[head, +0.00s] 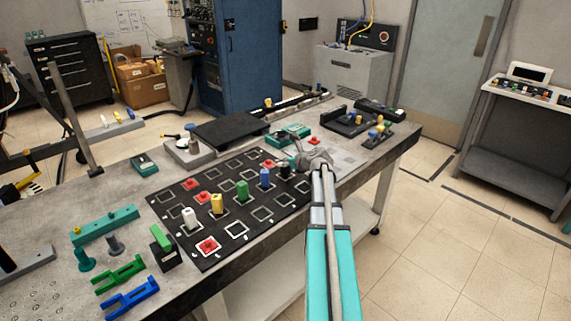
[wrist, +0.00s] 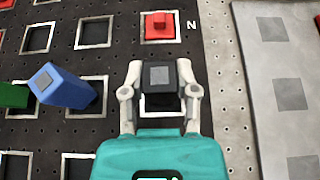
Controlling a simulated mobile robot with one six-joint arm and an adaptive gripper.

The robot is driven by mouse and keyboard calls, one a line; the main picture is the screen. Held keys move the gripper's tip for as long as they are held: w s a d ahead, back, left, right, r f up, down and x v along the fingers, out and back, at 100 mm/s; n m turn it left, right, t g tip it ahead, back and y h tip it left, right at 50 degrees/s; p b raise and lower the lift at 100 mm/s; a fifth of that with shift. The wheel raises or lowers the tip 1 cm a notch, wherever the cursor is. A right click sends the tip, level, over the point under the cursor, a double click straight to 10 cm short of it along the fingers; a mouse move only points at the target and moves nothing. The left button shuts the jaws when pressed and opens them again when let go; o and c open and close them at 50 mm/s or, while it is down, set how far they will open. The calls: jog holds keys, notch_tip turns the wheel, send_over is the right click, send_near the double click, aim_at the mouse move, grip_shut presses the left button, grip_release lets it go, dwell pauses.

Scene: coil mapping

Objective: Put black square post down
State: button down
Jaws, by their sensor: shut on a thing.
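My gripper (wrist: 159,82) is shut on the black square post (wrist: 159,76), one finger on each side of it. The post's grey top faces the wrist camera. It is over a white-outlined square of the black board (wrist: 225,120), whose outline shows around the post's lower part. I cannot tell whether its bottom touches the board. In the head view my gripper (head: 300,165) is at the board's right end, with the black post (head: 284,172) partly hidden beside it.
A blue post (wrist: 65,86) and a green post (wrist: 12,95) stand left of my gripper. A red piece (wrist: 159,25) sits in the square beyond it, by the letter N. Yellow (head: 216,203) and white (head: 190,217) posts stand farther left. Several outlined squares are empty.

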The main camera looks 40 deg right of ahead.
jog(key=shift+c, duration=1.9)
grip_release()
jog(key=shift+s+r, duration=0.1)
jog(key=shift+r, duration=0.1)
jog(key=p+v, duration=0.6)
jog(key=v, duration=0.5)
jog(key=shift+s, duration=0.35)
jog(key=shift+d+r, duration=0.1)
